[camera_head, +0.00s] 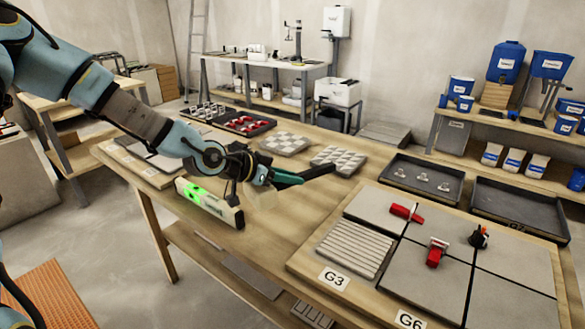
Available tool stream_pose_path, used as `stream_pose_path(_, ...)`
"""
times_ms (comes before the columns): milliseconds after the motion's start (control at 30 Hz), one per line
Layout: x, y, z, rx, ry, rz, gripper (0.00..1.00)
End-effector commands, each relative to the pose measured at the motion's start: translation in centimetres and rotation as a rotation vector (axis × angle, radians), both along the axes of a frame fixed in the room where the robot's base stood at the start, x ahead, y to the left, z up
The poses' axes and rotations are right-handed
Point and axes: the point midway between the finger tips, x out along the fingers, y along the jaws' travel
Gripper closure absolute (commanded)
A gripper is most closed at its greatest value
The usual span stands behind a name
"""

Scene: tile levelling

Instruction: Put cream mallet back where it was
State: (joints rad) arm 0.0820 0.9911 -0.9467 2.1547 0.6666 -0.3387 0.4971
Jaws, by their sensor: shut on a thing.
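My gripper (286,180) is over the middle of the wooden table (215,238), shut on the cream mallet. The wrist and fingers hide part of the mallet.
A level with a green face (208,203) stands close left of the gripper. Grey tiles (420,275) with red tools (436,252) lie on a board at the right. Dark trays (422,179) are behind. Checkered pads (338,160) lie just beyond the handle. Bare wood lies in front.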

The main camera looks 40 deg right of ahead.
Motion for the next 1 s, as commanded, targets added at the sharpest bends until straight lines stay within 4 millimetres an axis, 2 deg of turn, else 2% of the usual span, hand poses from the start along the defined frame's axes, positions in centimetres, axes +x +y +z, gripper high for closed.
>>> stream_pose_path(267, -0.1, 0.1, -1.0, -0.002, 0.0, -0.001, 1.0)
stream_pose_path(733, -0.1, 0.1, -5.7, -0.002, 0.0, -0.001, 1.0)
stream_pose_path(1000, -0.1, 0.1, -6.8, -0.002, -0.001, -0.002, 1.0)
